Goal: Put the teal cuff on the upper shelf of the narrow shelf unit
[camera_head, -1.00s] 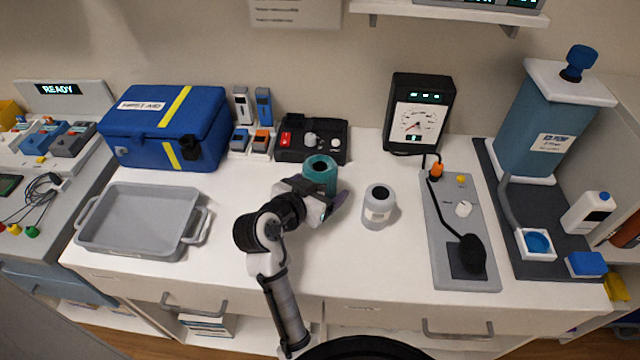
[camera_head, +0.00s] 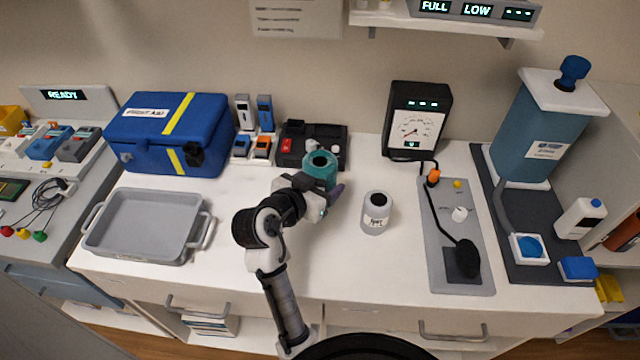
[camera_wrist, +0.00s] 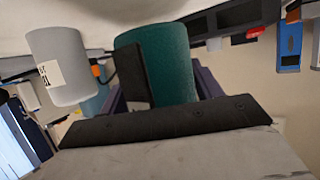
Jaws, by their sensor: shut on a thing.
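The teal cuff (camera_head: 321,168) is a short hollow cylinder with a dark opening on top. It is upright in the head view, over the white counter in front of the black control box. My gripper (camera_head: 325,192) is shut on it from the near side. In the wrist view the cuff (camera_wrist: 165,62) sits between my gripper's fingers (camera_wrist: 165,92), with one dark finger across its front. A gap under the cuff is hard to judge. I cannot pick out the narrow shelf unit with certainty; a wall shelf (camera_head: 440,22) shows at the top.
A white labelled jar (camera_head: 376,214) stands close right of my gripper. A grey tray (camera_head: 207,232) is at left, with the blue first aid box (camera_head: 150,128) behind. A gauge (camera_head: 416,120), a grey panel (camera_head: 437,275) and a teal dispenser (camera_head: 527,125) stand to the right.

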